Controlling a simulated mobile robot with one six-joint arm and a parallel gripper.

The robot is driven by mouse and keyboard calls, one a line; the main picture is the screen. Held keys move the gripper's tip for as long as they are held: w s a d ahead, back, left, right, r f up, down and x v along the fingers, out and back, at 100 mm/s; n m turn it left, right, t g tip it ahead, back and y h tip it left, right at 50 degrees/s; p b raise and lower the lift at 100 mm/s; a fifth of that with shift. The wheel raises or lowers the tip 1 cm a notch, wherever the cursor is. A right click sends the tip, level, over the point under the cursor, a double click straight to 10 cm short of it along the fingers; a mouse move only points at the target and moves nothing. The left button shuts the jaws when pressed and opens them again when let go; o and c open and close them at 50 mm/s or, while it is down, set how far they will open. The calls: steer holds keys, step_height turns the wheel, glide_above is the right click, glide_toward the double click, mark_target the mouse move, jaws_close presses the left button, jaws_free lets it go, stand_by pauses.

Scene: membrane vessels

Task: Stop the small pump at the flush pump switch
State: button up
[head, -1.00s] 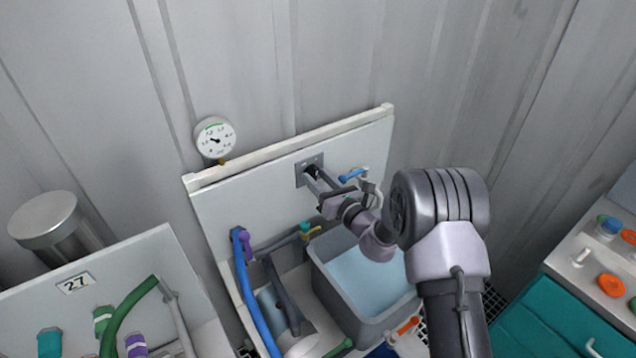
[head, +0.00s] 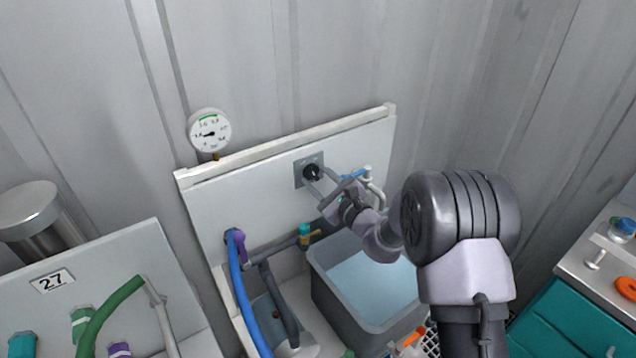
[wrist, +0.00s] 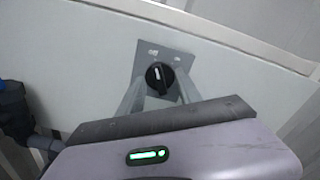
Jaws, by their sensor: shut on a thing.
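The flush pump switch is a black round knob (head: 311,173) on a square grey plate (head: 299,181), set in the upright pale panel. In the wrist view the knob (wrist: 160,77) shows a white mark pointing nearly straight up. Two small labels sit on the plate above it, too blurred to read surely. My gripper (head: 320,181) reaches in from the right, with one finger on each side of the knob. It is shut on the knob; the fingers also show in the wrist view (wrist: 160,92). The small pump cannot be told surely.
A round gauge (head: 209,132) stands above the panel's left end. A blue-handled tap (head: 354,175) is close right of the switch. Below are a grey water tank (head: 335,295), a blue hose (head: 240,290) and a teal-topped valve (head: 305,233). A teal cabinet (head: 570,320) stands at right.

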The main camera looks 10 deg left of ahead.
stand_by(0.4)
steer(key=o, duration=1.4)
steer(key=shift+c, duration=0.2)
steer(key=p+v, duration=0.2)
steer(key=v, duration=1.5)
steer(key=shift+d, duration=0.2)
steer(key=shift+s, duration=0.15)
